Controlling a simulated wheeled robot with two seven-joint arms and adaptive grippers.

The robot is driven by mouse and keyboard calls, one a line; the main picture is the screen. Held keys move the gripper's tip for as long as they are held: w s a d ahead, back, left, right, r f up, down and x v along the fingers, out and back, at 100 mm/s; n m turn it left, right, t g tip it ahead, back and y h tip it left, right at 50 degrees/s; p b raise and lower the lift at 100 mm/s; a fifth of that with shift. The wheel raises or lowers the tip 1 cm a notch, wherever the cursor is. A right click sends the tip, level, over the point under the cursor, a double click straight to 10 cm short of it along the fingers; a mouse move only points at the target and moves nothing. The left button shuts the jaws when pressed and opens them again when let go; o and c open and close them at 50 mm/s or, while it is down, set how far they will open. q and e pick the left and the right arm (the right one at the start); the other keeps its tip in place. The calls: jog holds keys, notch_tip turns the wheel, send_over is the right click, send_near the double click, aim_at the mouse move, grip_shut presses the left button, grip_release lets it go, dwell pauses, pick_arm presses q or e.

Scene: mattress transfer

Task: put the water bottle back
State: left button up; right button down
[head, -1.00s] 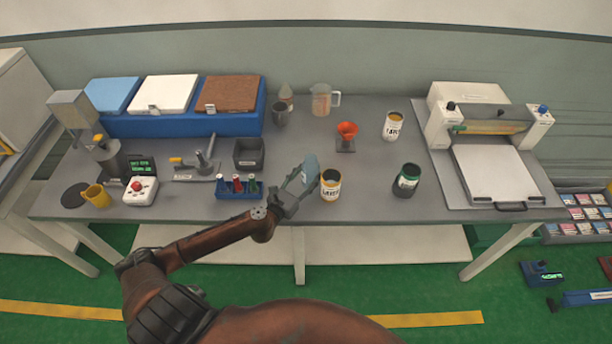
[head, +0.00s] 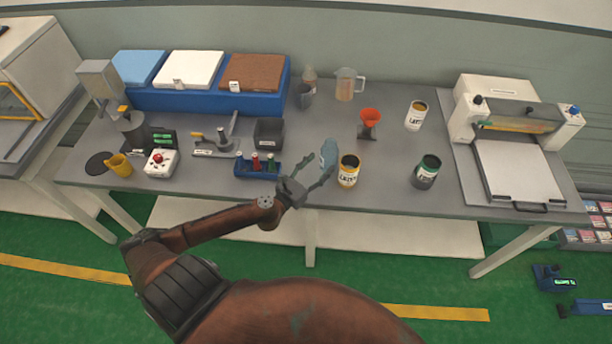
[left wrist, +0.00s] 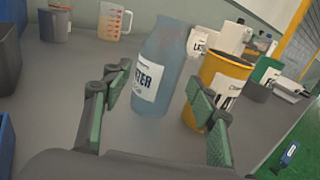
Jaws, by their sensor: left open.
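The water bottle (head: 329,155) is translucent blue with a white label. It stands on the grey bench near its front edge, just left of a yellow-banded can (head: 348,171). It also shows in the left wrist view (left wrist: 163,62), where it looks upright. My left gripper (head: 316,168) is open at the front left of the bottle. In the left wrist view its two green-padded fingers (left wrist: 158,115) are spread, with the bottle between and beyond them. The right finger overlaps the yellow can (left wrist: 222,78) in that view; whether they touch cannot be told. My right gripper is not in view.
A blue rack of small bottles (head: 258,168) and a black bin (head: 269,132) are left of the gripper. A red funnel (head: 369,118), a white can (head: 416,115) and a green-banded can (head: 427,172) are to the right. A measuring jug (head: 347,85) stands behind.

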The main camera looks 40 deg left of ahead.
pick_arm(q)
jog(key=s, duration=0.8)
jog(key=shift+a, duration=0.15)
jog(key=shift+w, duration=0.1)
